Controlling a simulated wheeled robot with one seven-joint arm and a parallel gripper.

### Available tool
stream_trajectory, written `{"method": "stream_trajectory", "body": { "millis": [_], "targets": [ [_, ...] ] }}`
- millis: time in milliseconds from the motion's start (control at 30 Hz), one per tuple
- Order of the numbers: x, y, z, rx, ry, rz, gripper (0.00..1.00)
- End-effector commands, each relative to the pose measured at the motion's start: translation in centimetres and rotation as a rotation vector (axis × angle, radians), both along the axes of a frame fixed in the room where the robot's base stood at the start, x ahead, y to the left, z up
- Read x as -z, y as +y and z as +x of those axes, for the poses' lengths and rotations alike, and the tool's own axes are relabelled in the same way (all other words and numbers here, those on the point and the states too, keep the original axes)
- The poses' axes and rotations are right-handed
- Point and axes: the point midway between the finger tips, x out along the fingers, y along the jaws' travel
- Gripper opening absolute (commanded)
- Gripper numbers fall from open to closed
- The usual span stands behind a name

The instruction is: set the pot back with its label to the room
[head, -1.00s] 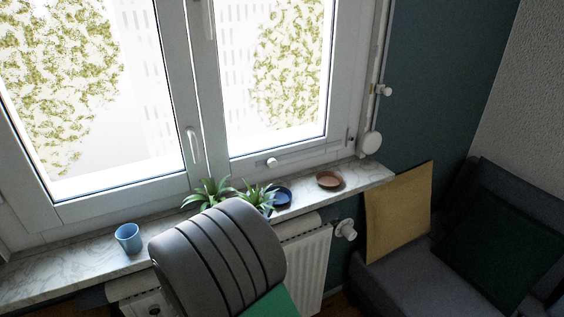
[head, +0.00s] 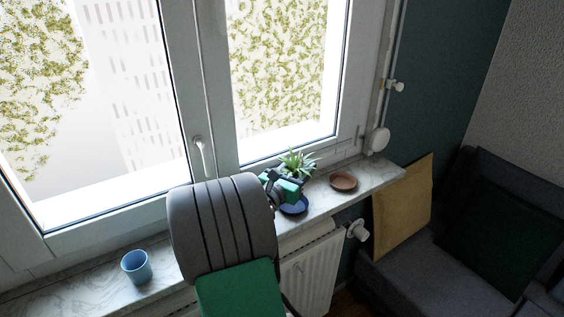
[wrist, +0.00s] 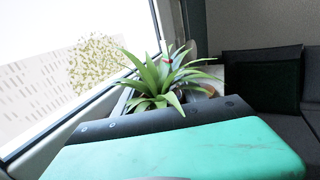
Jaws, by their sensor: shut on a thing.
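A spiky green plant (head: 298,164) shows above my gripper (head: 284,187) at the right part of the window sill. My gripper is shut on its pot, which is mostly hidden behind the jaws. In the wrist view the plant's leaves (wrist: 158,82) spread beyond the gripper's green housing (wrist: 190,150), which hides the pot. A small red spot shows among the leaves. No label is visible.
A brown saucer (head: 343,181) lies to the right on the marble sill (head: 375,180). A blue cup (head: 137,266) stands at the left. The window handle (head: 203,155) and frame rise behind. A radiator (head: 308,268) is below, a yellow panel (head: 403,208) and sofa right.

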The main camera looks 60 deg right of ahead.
Motion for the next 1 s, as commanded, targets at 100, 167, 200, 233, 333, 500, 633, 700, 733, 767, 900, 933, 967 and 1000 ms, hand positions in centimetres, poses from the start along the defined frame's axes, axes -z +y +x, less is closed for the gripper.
{"method": "stream_trajectory", "body": {
  "millis": [100, 167, 200, 233, 333, 500, 633, 700, 733, 767, 900, 933, 967, 1000],
  "targets": [
    [0.3, 0.0, 0.0, 0.000, -0.001, -0.002, 0.00],
    [0.7, 0.0, 0.1, -0.002, -0.001, -0.002, 0.00],
    [1.1, 0.1, 0.2, -0.003, -0.001, -0.001, 0.00],
    [1.4, 0.1, 0.2, -0.004, -0.001, -0.002, 0.00],
    [2.5, 0.1, 0.3, -0.006, -0.001, -0.002, 0.00],
    [4.3, 0.1, 0.2, -0.005, -0.003, -0.002, 0.00],
    [4.8, 0.1, 0.2, -0.004, -0.002, -0.002, 0.00],
    [4.8, 0.1, 0.1, -0.003, -0.002, -0.002, 0.00],
    [4.8, 0.1, 0.1, -0.003, -0.002, -0.002, 0.00],
    [4.7, 0.1, 0.1, -0.002, -0.002, -0.002, 0.00],
    [4.7, 0.0, 0.1, -0.001, -0.001, -0.002, 0.00],
    [4.7, 0.0, 0.1, -0.001, -0.001, -0.002, 0.00],
    [4.7, 0.0, 0.1, -0.001, -0.001, -0.002, 0.00],
    [4.7, 0.0, 0.1, -0.001, -0.001, -0.002, 0.00]
  ]
}}
